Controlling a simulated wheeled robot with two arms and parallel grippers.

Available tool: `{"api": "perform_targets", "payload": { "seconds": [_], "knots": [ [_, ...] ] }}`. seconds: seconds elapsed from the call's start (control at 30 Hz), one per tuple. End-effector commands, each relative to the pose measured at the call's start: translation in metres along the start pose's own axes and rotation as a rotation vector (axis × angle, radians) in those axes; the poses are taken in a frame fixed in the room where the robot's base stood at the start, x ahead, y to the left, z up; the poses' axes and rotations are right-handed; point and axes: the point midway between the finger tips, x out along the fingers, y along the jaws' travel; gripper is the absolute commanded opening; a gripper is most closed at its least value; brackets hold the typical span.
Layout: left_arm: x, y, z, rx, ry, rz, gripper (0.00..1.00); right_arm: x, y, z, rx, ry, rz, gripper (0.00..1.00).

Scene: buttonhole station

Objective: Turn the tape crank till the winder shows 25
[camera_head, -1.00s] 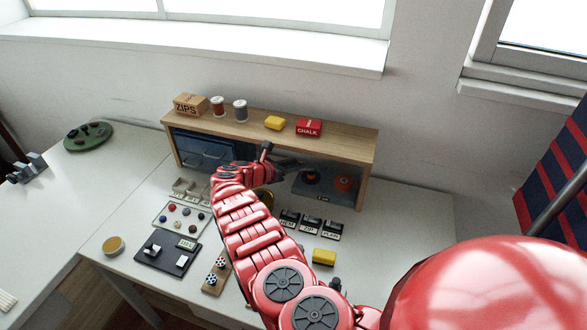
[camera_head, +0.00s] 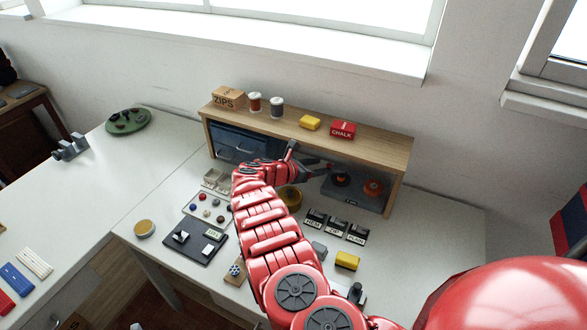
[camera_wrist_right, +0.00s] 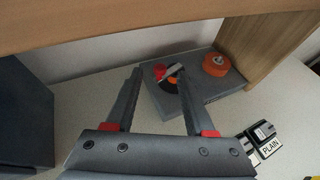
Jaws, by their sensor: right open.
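The tape winder (camera_head: 372,203) is a dark grey box under the right end of the wooden shelf. It has a dark disc with an orange centre (camera_head: 341,181) and an orange-red round part (camera_head: 373,187). The winder (camera_wrist_right: 208,88) also shows in the right wrist view, where a light bar and a red bit lie over the disc; which part is the crank I cannot tell. Its small front marking is too small to read. My right gripper (camera_head: 326,169) is open just left of the disc. In the wrist view its fingers (camera_wrist_right: 157,76) reach toward the disc, apparently empty. My left gripper is out of view.
The wooden shelf (camera_head: 385,148) overhangs the winder, carrying spools, a ZIPS box (camera_head: 228,97) and a CHALK box (camera_head: 343,129). A blue drawer unit (camera_head: 228,145) stands left under it. Several labelled blocks (camera_head: 335,224) and a yellow block (camera_head: 347,260) lie in front.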

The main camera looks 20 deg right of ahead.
Motion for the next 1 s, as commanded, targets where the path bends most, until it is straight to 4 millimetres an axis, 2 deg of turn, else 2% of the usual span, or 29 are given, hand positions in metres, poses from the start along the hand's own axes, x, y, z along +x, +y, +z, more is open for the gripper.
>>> {"api": "perform_targets", "payload": {
  "seconds": [0.03, 0.3, 0.5, 0.7, 1.0],
  "knots": [
    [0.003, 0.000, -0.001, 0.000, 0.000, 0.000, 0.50, -0.015, 0.002, 0.001, -0.004, 0.001, 0.005, 0.54],
    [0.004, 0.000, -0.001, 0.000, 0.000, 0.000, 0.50, -0.086, 0.002, -0.002, -0.004, 0.005, 0.007, 0.54],
    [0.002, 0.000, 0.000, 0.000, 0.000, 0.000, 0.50, -0.124, 0.001, -0.002, -0.003, 0.004, 0.002, 0.54],
    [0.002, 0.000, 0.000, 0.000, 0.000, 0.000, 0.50, -0.142, 0.000, -0.001, -0.003, 0.001, 0.000, 0.54],
    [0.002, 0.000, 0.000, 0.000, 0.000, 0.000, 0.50, -0.144, 0.000, -0.001, -0.002, 0.000, -0.001, 0.53]
  ]
}}
